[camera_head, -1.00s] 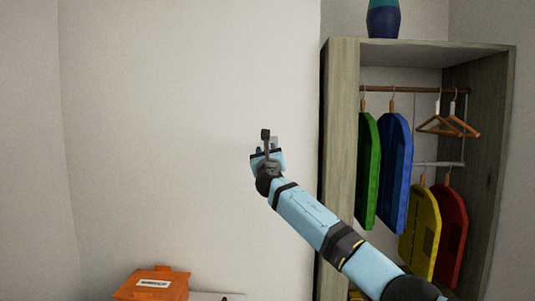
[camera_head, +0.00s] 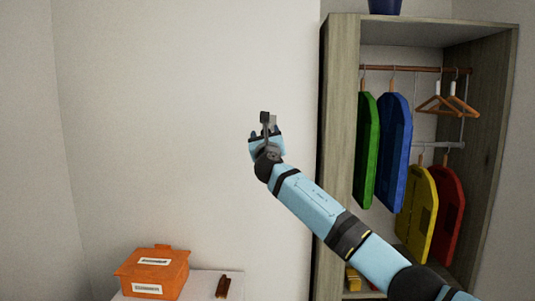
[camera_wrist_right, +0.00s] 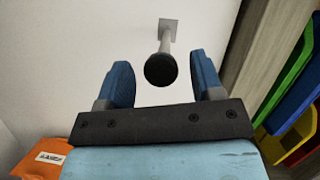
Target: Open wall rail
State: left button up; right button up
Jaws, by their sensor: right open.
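A grey post with a round black knob (camera_wrist_right: 160,70) sticks out from a square plate on the white wall, in the right wrist view. Its black end (camera_head: 265,117) also shows in the head view, just above my gripper. My right gripper (camera_wrist_right: 163,82) is open, with its blue fingers on either side of the knob and a gap to each. In the head view my right gripper (camera_head: 266,137) is up against the plain wall, left of the wardrobe. No other rail part shows on this wall. My left gripper is not in view.
An open wardrobe (camera_head: 339,130) stands on the right, with green, blue, yellow and red garments and empty hangers on rods. A blue vase (camera_head: 385,6) is on top. An orange box (camera_head: 152,272) and a small brown object (camera_head: 222,287) rest on a white surface below. The wall at left is clear.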

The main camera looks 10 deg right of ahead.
jog(key=b+v, duration=0.2)
jog(key=v, duration=0.8)
jog(key=shift+s, duration=0.15)
jog(key=s+a+f+m+g+y, duration=0.2)
jog(key=s+f+m, duration=0.15)
jog(key=f, duration=1.15)
jog(key=s+a+f+m+g+y, duration=0.1)
jog(key=s+f+m+g+y, duration=0.3)
jog(key=f, duration=1.1)
jog(key=s+f+m+g, duration=0.2)
jog(key=s+f+m, duration=0.9)
jog(key=f, duration=0.7)
jog(key=s+d+f+m+g, duration=0.1)
jog(key=s+f+m, duration=0.4)
jog(key=s, duration=0.5)
jog(key=s+d+f+m+g, duration=0.1)
jog(key=s+f+m, duration=0.3)
jog(key=s, duration=0.6)
jog(key=s+d+f+m+g+y, duration=0.1)
jog(key=s+f+m, duration=0.4)
jog(key=s, duration=0.5)
jog(key=shift+s+d+f+m, duration=0.3)
jog(key=shift+d+m, duration=0.4)
jog(key=shift+m, duration=0.15)
